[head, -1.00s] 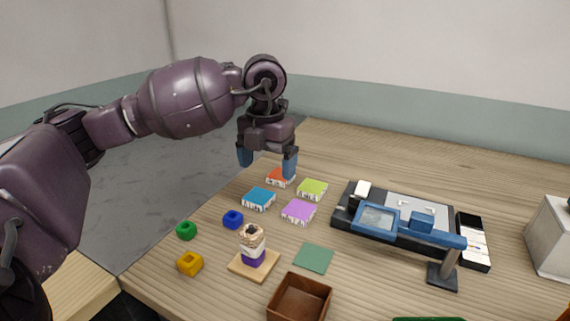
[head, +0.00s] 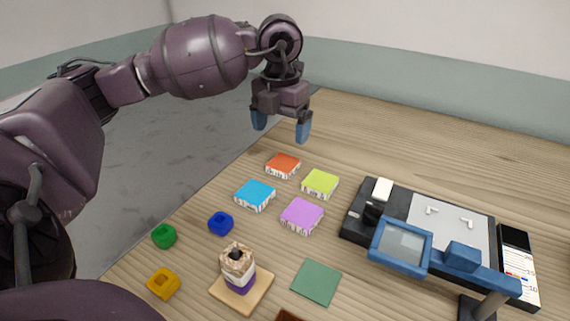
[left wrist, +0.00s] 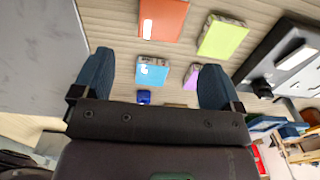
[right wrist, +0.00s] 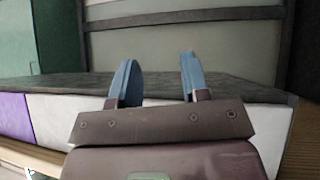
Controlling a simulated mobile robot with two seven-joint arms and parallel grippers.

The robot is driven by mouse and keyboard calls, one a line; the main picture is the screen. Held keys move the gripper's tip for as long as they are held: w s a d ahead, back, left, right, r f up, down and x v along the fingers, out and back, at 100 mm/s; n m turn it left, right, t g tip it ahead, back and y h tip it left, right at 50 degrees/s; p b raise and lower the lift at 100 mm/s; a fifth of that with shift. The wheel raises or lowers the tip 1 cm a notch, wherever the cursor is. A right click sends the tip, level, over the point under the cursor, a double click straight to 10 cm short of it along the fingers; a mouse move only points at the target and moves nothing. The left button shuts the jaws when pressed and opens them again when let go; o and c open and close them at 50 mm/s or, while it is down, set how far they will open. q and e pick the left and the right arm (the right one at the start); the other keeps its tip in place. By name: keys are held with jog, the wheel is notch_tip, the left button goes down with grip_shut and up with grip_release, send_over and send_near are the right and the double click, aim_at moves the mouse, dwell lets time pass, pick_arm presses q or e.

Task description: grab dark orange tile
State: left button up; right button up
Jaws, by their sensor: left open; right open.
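The dark orange tile (head: 283,165) lies flat on the wooden table, farthest back of a small group of tiles. It also shows in the left wrist view (left wrist: 163,18), at the top and ahead of the fingers. My left gripper (head: 282,131) is open and empty, above and a little behind the orange tile in the head view, clear of it. In the left wrist view its two blue fingers (left wrist: 155,82) stand wide apart. My right gripper (right wrist: 157,82) is open and empty in the right wrist view, away from the tiles. It is not seen in the head view.
Lime (head: 320,184), blue (head: 255,195) and purple (head: 302,216) tiles lie near the orange one. Small blue (head: 221,223), green (head: 164,236) and yellow (head: 164,284) pieces, a layered stack (head: 238,265) and a green square (head: 316,282) are nearer. A black device (head: 450,222) stands right.

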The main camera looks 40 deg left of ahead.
aim_at(284, 162)
pick_arm(q)
notch_tip(284, 162, down, 3)
jog(key=shift+f, duration=0.1)
jog(key=shift+w+f+b, duration=0.1)
jog(key=shift+f+b, duration=0.25)
jog(key=f, duration=0.1)
jog(key=f+b, duration=0.1)
jog(key=f, duration=0.2)
jog(key=shift+w+f, duration=0.1)
jog(key=shift+w, duration=0.25)
jog(key=shift+f, duration=0.35)
jog(key=shift+r, duration=0.1)
jog(key=c, duration=1.1)
pick_arm(e)
jog(key=shift+w+a+n+t, duration=0.15)
jog(key=shift+w+a+n, duration=0.05)
jog(key=shift+w, duration=0.2)
jog(key=shift+w+a+n+t, duration=0.15)
jog(key=shift+w+n, duration=0.05)
jog(key=shift+w, duration=0.15)
pick_arm(q)
jog(key=shift+r, duration=0.1)
pick_arm(e)
jog(key=shift+r, duration=0.1)
